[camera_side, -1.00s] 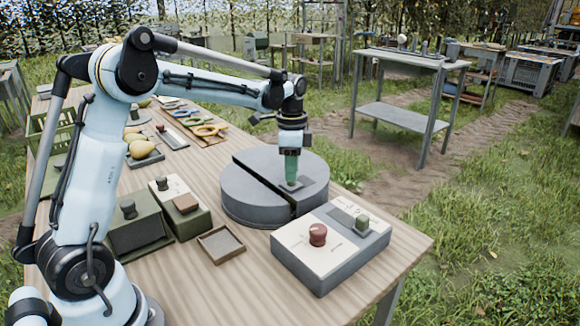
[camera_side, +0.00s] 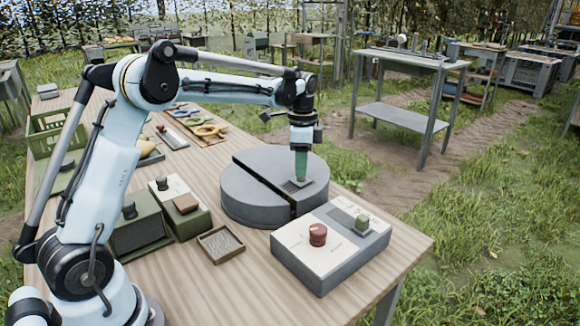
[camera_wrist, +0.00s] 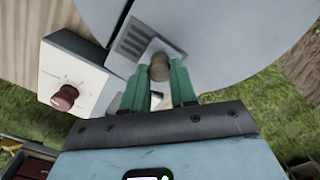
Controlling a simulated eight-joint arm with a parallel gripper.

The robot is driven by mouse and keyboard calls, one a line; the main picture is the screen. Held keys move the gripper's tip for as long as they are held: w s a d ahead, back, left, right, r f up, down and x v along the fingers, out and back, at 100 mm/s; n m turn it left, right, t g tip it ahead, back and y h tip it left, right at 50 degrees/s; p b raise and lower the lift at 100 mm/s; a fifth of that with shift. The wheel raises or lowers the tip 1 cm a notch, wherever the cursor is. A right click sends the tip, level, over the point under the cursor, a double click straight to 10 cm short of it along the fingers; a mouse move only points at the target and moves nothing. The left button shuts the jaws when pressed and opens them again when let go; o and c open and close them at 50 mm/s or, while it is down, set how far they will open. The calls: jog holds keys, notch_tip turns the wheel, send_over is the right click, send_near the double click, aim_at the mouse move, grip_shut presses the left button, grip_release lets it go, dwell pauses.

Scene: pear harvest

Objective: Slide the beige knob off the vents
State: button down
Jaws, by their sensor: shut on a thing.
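The beige knob (camera_wrist: 159,67) sits on a plate on top of the round grey housing (camera_side: 246,202). My gripper (camera_wrist: 159,74) is shut on the knob, with one green finger on each side of it in the wrist view. The slotted vents (camera_wrist: 133,40) lie bare just left of the knob there. In the side view my gripper (camera_side: 300,178) points down onto the plate and hides the knob, and the vents (camera_side: 291,187) show beside the fingertips.
A control box (camera_side: 340,250) with a red knob (camera_side: 318,234) stands in front of the housing. A small square tray (camera_side: 221,243) with speckled grey contents and olive boxes (camera_side: 140,228) are to the left. Colored-handled tools (camera_side: 208,130) lie farther back.

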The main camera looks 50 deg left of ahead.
jog(key=c, duration=0.9)
grip_release()
jog(key=shift+r, duration=0.1)
notch_tip(320, 180, up, 12)
jog(key=shift+d, duration=0.1)
jog(key=s+d+n+t, duration=0.45)
jog(key=s+d, duration=0.25)
jog(key=s, duration=0.3)
jog(key=s+d+f+n+t, duration=0.2)
jog(key=s+d+f+n, duration=0.1)
jog(key=s+f, duration=0.6)
jog(key=shift+s+f+n+t, duration=0.25)
jog(key=shift+n+t, duration=0.1)
jog(key=shift+n, duration=0.4)
